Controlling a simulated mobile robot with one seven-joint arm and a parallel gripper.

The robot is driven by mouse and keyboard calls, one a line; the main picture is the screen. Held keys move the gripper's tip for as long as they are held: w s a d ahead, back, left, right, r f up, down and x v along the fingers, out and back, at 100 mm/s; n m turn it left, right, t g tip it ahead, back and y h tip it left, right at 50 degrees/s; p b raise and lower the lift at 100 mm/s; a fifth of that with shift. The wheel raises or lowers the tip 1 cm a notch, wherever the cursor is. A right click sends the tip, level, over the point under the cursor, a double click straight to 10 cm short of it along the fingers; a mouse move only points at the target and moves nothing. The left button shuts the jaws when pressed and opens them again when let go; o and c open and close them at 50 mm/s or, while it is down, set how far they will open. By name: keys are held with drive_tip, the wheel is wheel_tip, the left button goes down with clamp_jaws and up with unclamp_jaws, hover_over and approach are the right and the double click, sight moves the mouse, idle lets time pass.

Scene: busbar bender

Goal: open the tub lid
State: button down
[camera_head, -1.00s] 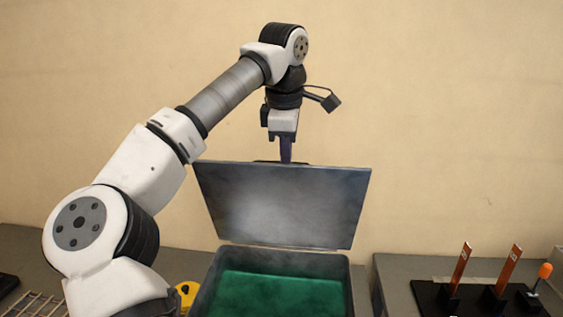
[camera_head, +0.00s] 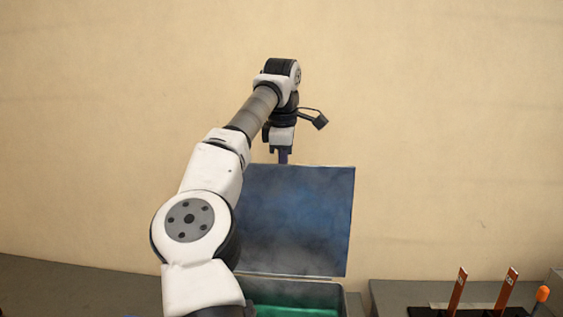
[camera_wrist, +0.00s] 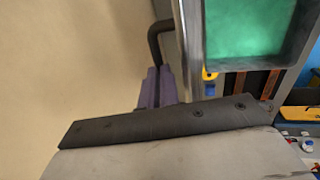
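The tub lid (camera_head: 295,220) stands up nearly vertical at the back of the grey tub (camera_head: 353,304), whose green inside shows at the bottom of the head view. In the wrist view the lid (camera_wrist: 189,45) is seen almost edge-on, with the open green tub beyond it. A dark bent handle (camera_wrist: 155,38) sticks out from the lid. My gripper (camera_head: 284,157) points down at the lid's top edge. In the wrist view its purple fingers (camera_wrist: 160,85) are close together around the handle's bar; their tips are partly hidden.
A black stand with upright copper-coloured bars (camera_head: 457,291) and an orange-handled tool (camera_head: 541,294) are at the right on the grey bench (camera_head: 395,292). The wall (camera_head: 450,130) is behind the lid. My arm covers the lid's left side.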

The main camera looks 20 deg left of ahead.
wheel_tip(320, 180, down, 2)
drive_tip(key=shift+d+f, duration=0.1)
drive_tip(key=shift+f, duration=0.1)
drive_tip(key=c, duration=1.6)
unclamp_jaws()
drive_tip(key=shift+o, duration=0.5)
drive_tip(key=v, duration=0.8)
drive_tip(key=shift+r, duration=0.4)
drive_tip(key=shift+w+r, duration=0.1)
drive_tip(key=shift+r, duration=0.4)
